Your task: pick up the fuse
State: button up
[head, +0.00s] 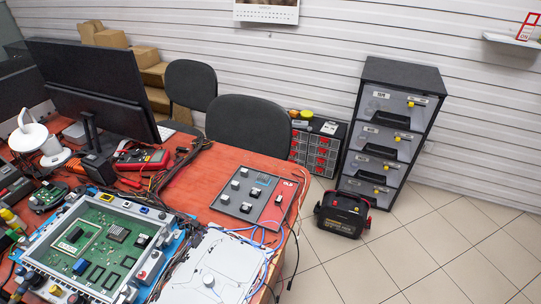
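I cannot make out a fuse for certain; the small parts on the desk are too small to tell apart. The red desk (205,163) holds a large green circuit board in a frame (120,232) at the lower left. A pale grey plate with a round knob (215,262) is at the bottom middle. My gripper is not in view.
Loose wires (272,240) hang over the desk's right edge. Monitors (90,85), a white lamp (38,140) and red tools (142,158) crowd the left side. Chairs (247,122) stand behind. A drawer cabinet (388,130) and black-and-red box (342,213) stand on open tiled floor.

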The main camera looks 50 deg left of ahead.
aim_at(245, 172)
jog(key=z, duration=0.1)
jog(key=i, duration=2.2)
jog(key=u, duration=3.35)
jog(key=i, duration=1.05)
